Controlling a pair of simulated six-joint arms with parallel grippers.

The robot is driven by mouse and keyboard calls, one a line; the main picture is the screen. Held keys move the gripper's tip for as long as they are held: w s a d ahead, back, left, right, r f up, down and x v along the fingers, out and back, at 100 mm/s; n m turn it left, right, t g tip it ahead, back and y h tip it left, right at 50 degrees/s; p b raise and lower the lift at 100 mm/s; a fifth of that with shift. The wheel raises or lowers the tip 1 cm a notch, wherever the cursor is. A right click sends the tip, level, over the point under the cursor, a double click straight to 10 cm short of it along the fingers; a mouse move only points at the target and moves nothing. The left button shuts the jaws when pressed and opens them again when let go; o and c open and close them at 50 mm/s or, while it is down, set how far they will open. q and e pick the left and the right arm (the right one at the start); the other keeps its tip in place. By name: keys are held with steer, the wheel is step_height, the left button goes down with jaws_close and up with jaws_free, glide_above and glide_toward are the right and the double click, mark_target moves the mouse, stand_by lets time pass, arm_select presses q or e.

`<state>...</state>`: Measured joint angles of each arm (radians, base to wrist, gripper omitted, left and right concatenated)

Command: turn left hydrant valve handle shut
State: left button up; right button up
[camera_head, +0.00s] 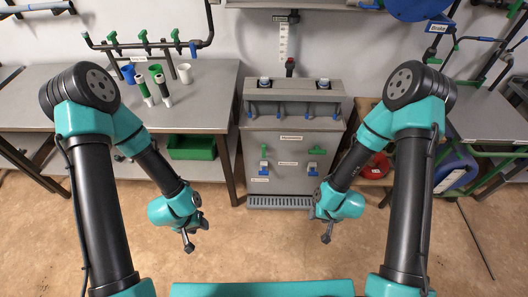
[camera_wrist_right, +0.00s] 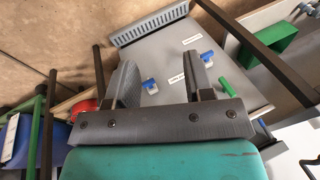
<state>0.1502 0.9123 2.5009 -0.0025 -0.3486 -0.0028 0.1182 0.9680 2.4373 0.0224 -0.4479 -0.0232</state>
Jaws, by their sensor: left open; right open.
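The grey hydrant cabinet (camera_head: 290,137) stands in the middle of the head view. On its front left is a green valve handle (camera_head: 264,151), roughly upright, above a blue-and-white outlet (camera_head: 264,168). This handle also shows in the right wrist view (camera_wrist_right: 226,88). A second green handle (camera_head: 318,150) on the right lies roughly level. My left gripper (camera_head: 195,235) is open and empty, to the left of and in front of the cabinet, apart from it. My right gripper (camera_head: 325,230) is open and empty in front of the cabinet's right side; its fingers (camera_wrist_right: 163,75) show spread apart.
A grey bench (camera_head: 65,97) on the left holds green and white pipe pieces and a rack of green valves (camera_head: 145,40). A green bin (camera_head: 192,147) sits beneath it. A red object (camera_head: 377,165) lies right of the cabinet. The floor before the cabinet is clear.

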mark_target(264, 152)
steer(key=w+a+f+t+h, duration=0.1)
steer(key=w+a+f+t, duration=0.35)
steer(key=w, duration=0.45)
steer(key=w+a+f+t+h, duration=0.1)
steer(key=w+a+f+t, duration=0.3)
steer(key=w, duration=0.5)
steer(key=w+a+n+t+h, duration=0.1)
steer(key=w+a+t+h, duration=0.1)
steer(key=w+a+t, duration=0.2)
steer(key=a+t, duration=0.3)
steer(key=a, duration=0.5)
steer(key=shift+f+h, duration=0.15)
steer(key=shift+h, duration=0.15)
steer(key=shift+w, duration=0.1)
steer(key=w, duration=1.1)
steer(key=w+d, duration=0.1)
steer(key=w, duration=0.5)
steer(key=shift+c, duration=0.4)
